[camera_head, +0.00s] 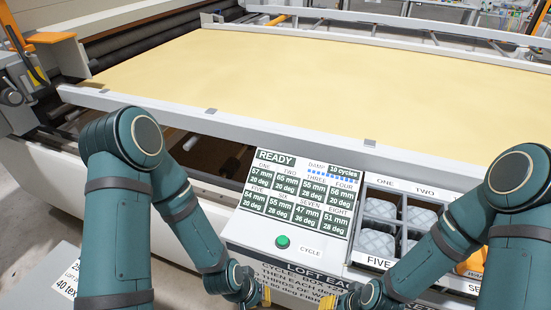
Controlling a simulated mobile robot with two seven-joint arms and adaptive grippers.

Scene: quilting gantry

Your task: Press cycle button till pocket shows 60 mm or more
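The control panel (240,238) has a round green button (282,242) beside a CYCLE label. Its display (297,197) says READY and appears to read "10 cycles". The small figures seem to be ONE 57 mm, TWO 65 mm, THREE 55 mm, FOUR 56 mm, FIVE 54 mm, SIX 55 mm, SEVEN 47 mm, EIGHT 51 mm. My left gripper (262,297) is at the bottom edge, below and left of the button and apart from it. My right gripper (334,302) is at the bottom edge, below and right of the button. Both are largely cut off, so their opening is unclear.
A divided tray (366,182) right of the display holds quilted grey pieces (377,243), with orange items (473,262) partly behind my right arm. A LOFT instruction sign (312,276) lies below the button. The yellow quilting bed (300,85) with its white rail (230,122) stretches behind.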

